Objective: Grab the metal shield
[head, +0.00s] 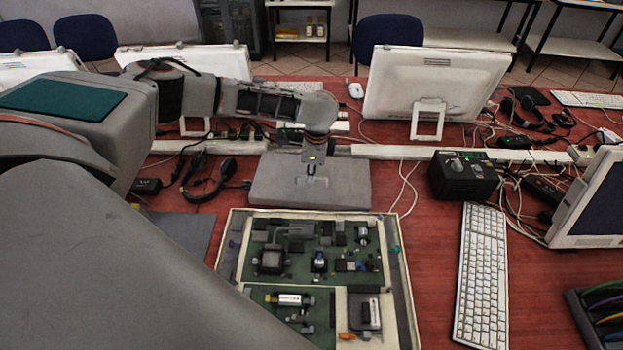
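My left arm comes in from the left, and its gripper (310,181) points down at a flat grey slab (272,190) on the red table. The fingers are small and dark here; I cannot tell whether they are open or shut, or touch the slab. In front of the slab lies a pale-framed board (395,262) with green panels and several small parts. These include a dark square part (270,261), a white cylinder (290,299) and a grey block (365,311). I cannot tell for sure which thing is the metal shield. My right gripper is not in view.
A white keyboard (482,275) lies right of the board. A black box (462,175), loose cables and headphones (205,178) lie around the slab. A white monitor (437,85) stands behind. A dark rack with coloured cables (600,318) is at lower right.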

